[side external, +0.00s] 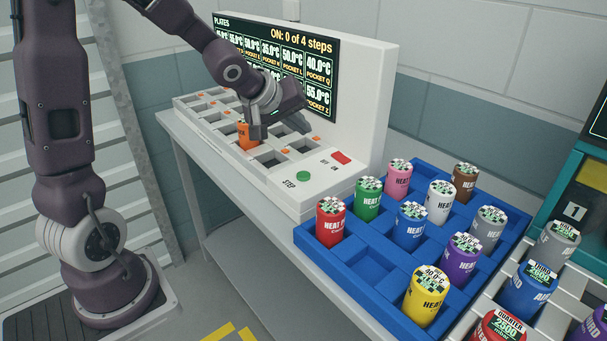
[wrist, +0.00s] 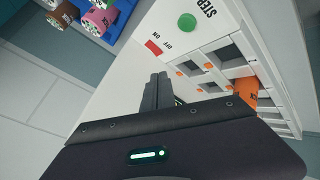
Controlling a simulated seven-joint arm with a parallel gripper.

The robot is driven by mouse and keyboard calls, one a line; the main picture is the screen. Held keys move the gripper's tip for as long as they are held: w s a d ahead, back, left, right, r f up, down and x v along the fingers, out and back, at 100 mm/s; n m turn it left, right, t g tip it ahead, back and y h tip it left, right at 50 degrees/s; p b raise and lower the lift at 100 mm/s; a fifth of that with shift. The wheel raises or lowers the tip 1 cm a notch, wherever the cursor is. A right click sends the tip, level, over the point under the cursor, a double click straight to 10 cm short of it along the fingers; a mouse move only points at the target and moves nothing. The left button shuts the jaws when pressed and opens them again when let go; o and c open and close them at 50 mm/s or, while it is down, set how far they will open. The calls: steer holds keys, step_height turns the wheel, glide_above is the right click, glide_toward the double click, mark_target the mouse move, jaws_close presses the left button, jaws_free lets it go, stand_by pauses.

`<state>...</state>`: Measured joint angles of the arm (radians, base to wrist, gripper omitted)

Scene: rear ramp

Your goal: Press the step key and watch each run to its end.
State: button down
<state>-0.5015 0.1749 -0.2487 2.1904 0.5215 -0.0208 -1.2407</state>
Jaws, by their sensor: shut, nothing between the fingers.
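The green round STEP key (side external: 304,176) sits on the near end of the white plate station (side external: 318,192). The key also shows in the wrist view (wrist: 187,22), clear of my fingers. A red OFF/ON switch (side external: 341,158) is beside it. The panel display (side external: 290,57) reads "ON: 0 of 4 steps", with several temperature and pocket tiles below, partly hidden by my arm. My gripper (wrist: 159,78) is shut and empty, above the station's pockets and apart from the key. An orange can (side external: 243,138) stands in a pocket beside my gripper.
A blue tray (side external: 372,262) of several coloured cans stands right of the station. Farther right are a white rack (side external: 477,291) with more cans and a teal machine (side external: 562,185). The raised panel backs the station. Space above the STEP key is clear.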

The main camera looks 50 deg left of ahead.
mark_target(301, 177)
steer(key=shift+f, duration=4.4)
steer(key=shift+f, duration=0.4)
steer(key=shift+f, duration=0.4)
steer(key=shift+s+r, duration=0.1)
steer(key=shift+r, duration=0.75)
steer(key=shift+r, duration=2.5)
